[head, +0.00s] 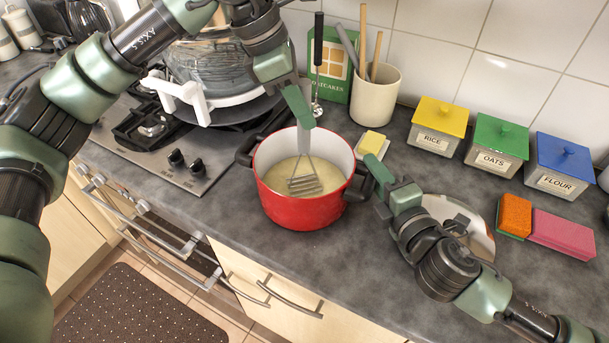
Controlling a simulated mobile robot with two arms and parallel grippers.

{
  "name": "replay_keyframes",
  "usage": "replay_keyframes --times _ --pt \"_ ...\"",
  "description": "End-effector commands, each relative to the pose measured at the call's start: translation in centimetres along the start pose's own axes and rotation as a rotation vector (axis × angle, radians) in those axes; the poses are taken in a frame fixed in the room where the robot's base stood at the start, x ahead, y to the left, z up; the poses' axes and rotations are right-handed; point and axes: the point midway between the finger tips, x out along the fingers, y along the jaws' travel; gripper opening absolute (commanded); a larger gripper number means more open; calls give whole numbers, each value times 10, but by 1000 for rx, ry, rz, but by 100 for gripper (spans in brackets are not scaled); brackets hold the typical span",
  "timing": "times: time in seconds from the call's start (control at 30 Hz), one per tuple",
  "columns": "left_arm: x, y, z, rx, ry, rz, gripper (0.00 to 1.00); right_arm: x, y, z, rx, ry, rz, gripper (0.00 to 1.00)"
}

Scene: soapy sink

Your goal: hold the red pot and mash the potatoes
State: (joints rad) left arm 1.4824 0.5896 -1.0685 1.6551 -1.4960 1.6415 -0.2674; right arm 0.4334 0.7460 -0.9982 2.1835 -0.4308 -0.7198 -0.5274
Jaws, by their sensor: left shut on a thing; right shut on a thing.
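The red pot (300,209) stands on the grey counter near its front edge, with a black handle on each side. Pale mashed potato (281,176) lies in it. A metal masher (305,184) with a zigzag foot stands upright in the pot, its foot at the potato's surface. My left gripper (303,122) is above the pot, shut on the top of the masher, and hides its handle. My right gripper (370,176) is at the pot's right side, shut on the right black handle (357,193), which it partly covers.
A hob (185,176) with a wok and white rack is at the left. Behind the pot are a utensil crock (374,98) and a yellow block (372,142). Rice, oats and flour tins (497,146) stand at the right. Sponges (562,233) and a lid (478,235) lie by my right arm.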

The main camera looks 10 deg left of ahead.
Motion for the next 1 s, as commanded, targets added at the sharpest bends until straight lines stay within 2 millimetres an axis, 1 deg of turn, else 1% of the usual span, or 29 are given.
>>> replay_keyframes --times 0.03,0.37,1.0 --pt "1 -1 1 1 -1 0 0 0 -4 -1 1 1 -9 0" --pt "0 -1 1 0 -1 1 0 0 -4 0 1 0 -9 0" --pt "-46 -1 21 0 -2 2 0 0 -4 0 0 0 -9 0"
